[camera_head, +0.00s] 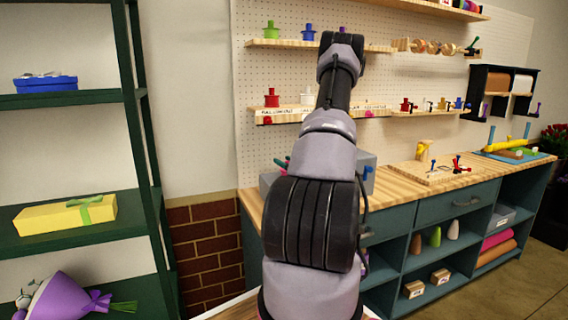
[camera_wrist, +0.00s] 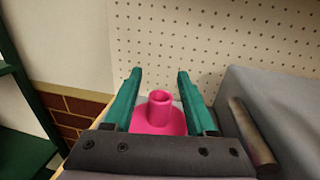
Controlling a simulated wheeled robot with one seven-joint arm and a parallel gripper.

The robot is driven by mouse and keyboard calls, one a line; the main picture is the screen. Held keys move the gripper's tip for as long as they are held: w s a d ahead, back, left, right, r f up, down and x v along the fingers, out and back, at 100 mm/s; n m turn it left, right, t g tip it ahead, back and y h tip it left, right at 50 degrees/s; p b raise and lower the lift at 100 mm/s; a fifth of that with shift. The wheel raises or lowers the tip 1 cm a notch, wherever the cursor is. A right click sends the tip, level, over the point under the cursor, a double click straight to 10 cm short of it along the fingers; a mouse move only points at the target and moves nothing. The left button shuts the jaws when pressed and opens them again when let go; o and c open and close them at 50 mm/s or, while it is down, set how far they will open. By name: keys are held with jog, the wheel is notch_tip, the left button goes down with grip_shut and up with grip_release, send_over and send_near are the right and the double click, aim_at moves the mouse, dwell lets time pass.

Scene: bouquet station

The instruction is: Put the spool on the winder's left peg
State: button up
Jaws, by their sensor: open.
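A bright pink spool (camera_wrist: 160,115), with a wide round flange and a narrow upright hub, stands between the fingers of my gripper (camera_wrist: 159,74) in the wrist view. The teal fingers are apart, one on each side of the hub, with a visible gap on both sides. A grey box-like body (camera_wrist: 285,105) with a brownish round bar (camera_wrist: 252,135) stands just to the right; it may be the winder. I cannot tell what is under the spool, and no left peg is clearly visible. In the head view my arm hides the gripper and most of the grey body (camera_head: 367,160).
A pegboard (camera_wrist: 215,45) rises behind the gripper. Wall shelves hold spools, including a red one (camera_head: 272,98) and a green one (camera_head: 271,30). The wooden counter (camera_head: 405,188) carries a board with small coloured pieces (camera_head: 437,171) to the right. A dark green rack (camera_head: 135,120) stands left.

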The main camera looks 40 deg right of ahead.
jog(key=s, duration=0.7)
jog(key=s+a, duration=0.1)
jog(key=s, duration=0.3)
jog(key=shift+s, duration=0.25)
jog(key=w+a+r+n+g+y, duration=0.1)
jog(key=a+r+n+g+y, duration=0.1)
jog(key=a+r+n+y, duration=0.65)
jog(key=w+a+r+n+g+y, duration=0.2)
jog(key=a+r+n+g+y, duration=0.15)
jog(key=a, duration=0.95)
jog(key=s+a+r+n+g, duration=0.4)
jog(key=s+a+n+g, duration=0.15)
jog(key=a, duration=0.35)
jog(key=s+a+r+n+g+h, duration=0.3)
jog(key=s+a+n+g+h, duration=0.1)
jog(key=s+a+n, duration=0.5)
jog(key=s+d+r+n+t+h, duration=0.2)
jog(key=s+r+n+t+h, duration=0.2)
jog(key=s+r+n, duration=0.2)
jog(key=shift+s+d+r+h, duration=0.35)
jog(key=shift+h, duration=0.05)
